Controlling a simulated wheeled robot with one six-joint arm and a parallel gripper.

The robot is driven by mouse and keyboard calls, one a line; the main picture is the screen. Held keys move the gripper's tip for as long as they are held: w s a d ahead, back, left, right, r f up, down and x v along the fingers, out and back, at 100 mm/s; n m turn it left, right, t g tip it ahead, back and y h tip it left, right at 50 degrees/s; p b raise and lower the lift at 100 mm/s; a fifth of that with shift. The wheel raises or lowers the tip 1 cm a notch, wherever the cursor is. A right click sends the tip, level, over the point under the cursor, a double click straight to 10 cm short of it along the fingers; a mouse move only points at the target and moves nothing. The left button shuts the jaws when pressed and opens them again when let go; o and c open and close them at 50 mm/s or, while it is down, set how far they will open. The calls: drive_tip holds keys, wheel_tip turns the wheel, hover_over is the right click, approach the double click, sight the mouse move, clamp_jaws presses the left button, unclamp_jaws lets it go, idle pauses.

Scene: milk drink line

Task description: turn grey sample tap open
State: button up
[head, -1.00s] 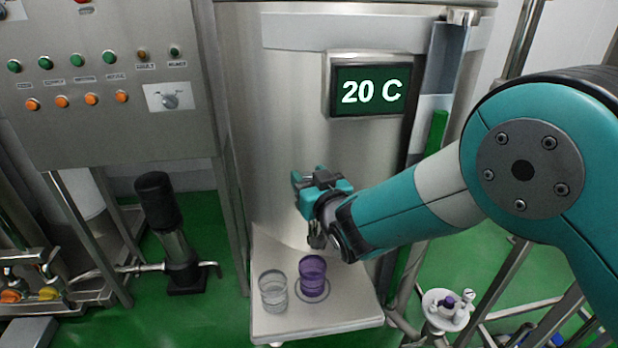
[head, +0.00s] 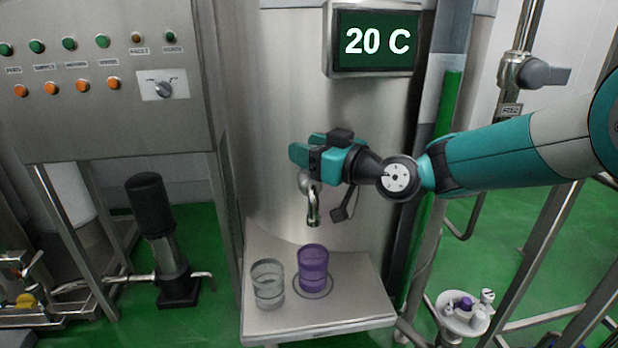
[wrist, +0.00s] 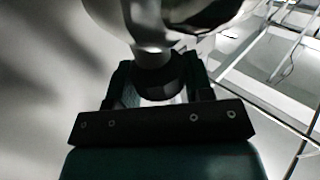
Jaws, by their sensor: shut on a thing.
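The grey sample tap (head: 314,208) is on the front of the steel tank, its curved metal spout pointing down. My gripper (head: 304,158) is at the top of the tap and shut on it, hiding the tap's upper part and handle in the head view. In the wrist view a dark round piece of the tap (wrist: 160,80) sits between my teal fingers, with pale, shiny metal beyond it. How far the tap is turned cannot be told. A purple cup (head: 313,268) stands below the spout; its contents are unclear.
A clear glass (head: 268,285) stands left of the purple cup on the steel shelf (head: 352,312). A display (head: 375,40) reading 20 C is above. A button panel (head: 105,110) is at left. A small round stand (head: 462,318) holding small items is at lower right.

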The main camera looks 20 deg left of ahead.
drive_tip(key=n+g+b, duration=0.2)
drive_tip(key=g, duration=0.1)
drive_tip(key=shift+w+f+y, duration=0.1)
drive_tip(key=shift+f+y, duration=0.1)
drive_tip(key=shift+y, duration=0.2)
drive_tip(key=shift+r+n+g+b, duration=0.15)
drive_tip(key=shift+n+g+b, duration=0.6)
drive_tip(key=shift+g, duration=0.55)
drive_tip(key=shift+r, duration=0.1)
drive_tip(key=o, duration=0.9)
drive_tip(key=shift+d, duration=0.45)
drive_tip(key=d+b, duration=0.3)
drive_tip(key=d, duration=1.3)
drive_tip(key=shift+w+d, duration=0.15)
drive_tip(key=shift+d, duration=0.1)
